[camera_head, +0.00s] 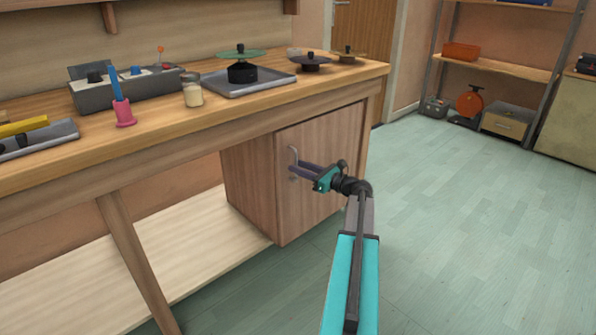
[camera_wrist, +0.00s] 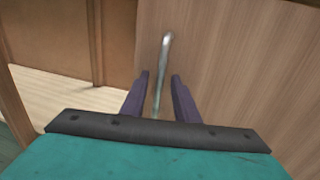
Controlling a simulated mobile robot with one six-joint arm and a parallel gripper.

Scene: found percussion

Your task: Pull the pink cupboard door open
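The cupboard door (camera_head: 318,190) under the workbench is brown wood grain in the picture, with a slight pinkish tint. It looks closed. A thin metal bar handle (camera_head: 292,153) stands upright near its left edge. My gripper (camera_head: 293,168) is at the handle, with its purple fingers pointing at the door. In the wrist view the fingers (camera_wrist: 160,78) are open, one on each side of the handle (camera_wrist: 166,50), with a visible gap on both sides. The handle's upper end shows beyond the fingertips. Its lower part is hidden behind my gripper's body. The door (camera_wrist: 235,65) fills the right side.
The wooden workbench (camera_head: 150,160) above carries a grey tray (camera_head: 270,85), a jar (camera_head: 192,92) and a pink holder (camera_head: 124,114). A bench leg (camera_head: 135,250) and a low shelf (camera_head: 90,285) are at left. The floor (camera_head: 470,220) at right is clear.

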